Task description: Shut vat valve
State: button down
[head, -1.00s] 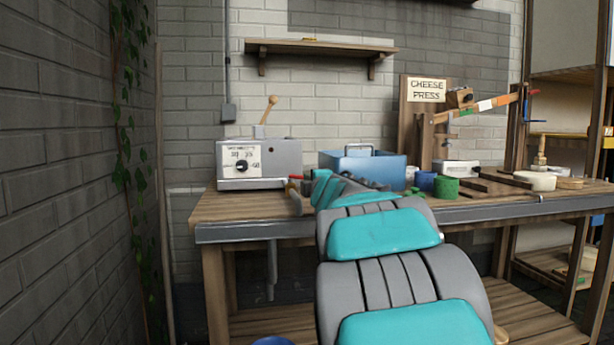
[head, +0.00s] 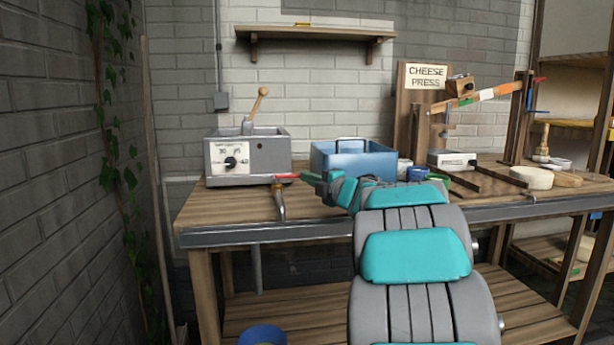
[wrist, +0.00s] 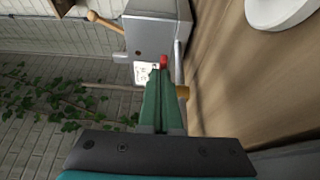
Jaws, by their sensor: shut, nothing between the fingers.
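The vat (head: 248,155) is a grey metal box with a dial panel on the left of the bench; it also shows in the wrist view (wrist: 150,36). Its valve has a brass and grey spout (head: 279,203) hanging over the bench's front edge. The red valve handle (head: 287,176) points sideways to the right in the head view, across the spout. My gripper (head: 312,178) is just right of the handle, level with it. In the wrist view my green fingers (wrist: 157,75) are together and empty, their tips at the red handle (wrist: 163,62). Whether they touch it, I cannot tell.
A blue tub (head: 352,160) stands behind my wrist. The cheese press (head: 440,120) and white moulds are further right. A blue bucket (head: 262,335) is below the bench's front edge (head: 240,236). An ivy-covered wall (head: 110,120) closes the left side.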

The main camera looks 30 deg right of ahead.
jog(key=shift+w+d, duration=0.2)
jog(key=shift+d+r, duration=0.1)
dwell(0.4)
